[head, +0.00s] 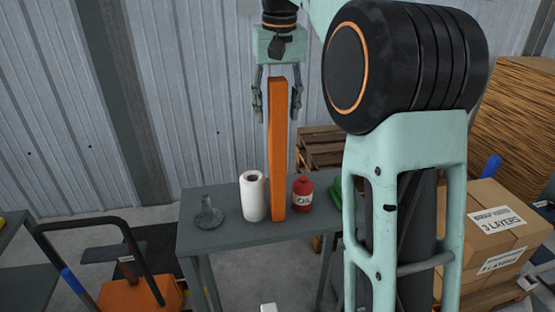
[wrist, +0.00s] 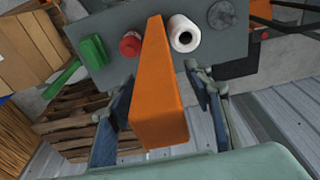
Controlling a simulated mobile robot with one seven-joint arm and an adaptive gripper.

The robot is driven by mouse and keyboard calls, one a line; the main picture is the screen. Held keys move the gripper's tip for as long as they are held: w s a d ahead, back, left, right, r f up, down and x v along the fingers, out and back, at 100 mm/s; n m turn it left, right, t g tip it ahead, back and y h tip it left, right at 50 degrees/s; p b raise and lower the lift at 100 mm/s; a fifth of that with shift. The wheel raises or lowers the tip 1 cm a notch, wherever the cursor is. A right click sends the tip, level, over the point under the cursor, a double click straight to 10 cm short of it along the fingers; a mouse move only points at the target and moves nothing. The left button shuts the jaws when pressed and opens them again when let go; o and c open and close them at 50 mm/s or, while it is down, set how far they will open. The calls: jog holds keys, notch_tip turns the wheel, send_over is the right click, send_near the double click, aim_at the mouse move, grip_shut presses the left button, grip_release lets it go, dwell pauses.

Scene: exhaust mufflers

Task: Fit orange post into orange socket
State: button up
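A long orange post (head: 277,150) stands upright on the grey table (head: 225,238), between a white paper roll and a red oil can. My gripper (head: 277,112) points down over its top. The fingers are apart, one on each side of the post's upper end. In the wrist view the post (wrist: 158,90) runs between the two fingers (wrist: 160,95), with gaps showing on both sides, so the gripper looks open and not clamped. No orange socket can be made out in either view.
On the table are the paper roll (head: 253,196), the oil can (head: 303,195), a grey metal part with a round base (head: 208,215) and a green object (wrist: 93,52). Cardboard boxes (head: 490,230) stand at right, wooden pallets (head: 320,150) behind, and an orange cart (head: 140,295) at lower left.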

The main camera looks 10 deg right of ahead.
grip_shut()
jog(key=shift+r, duration=0.1)
dwell(0.3)
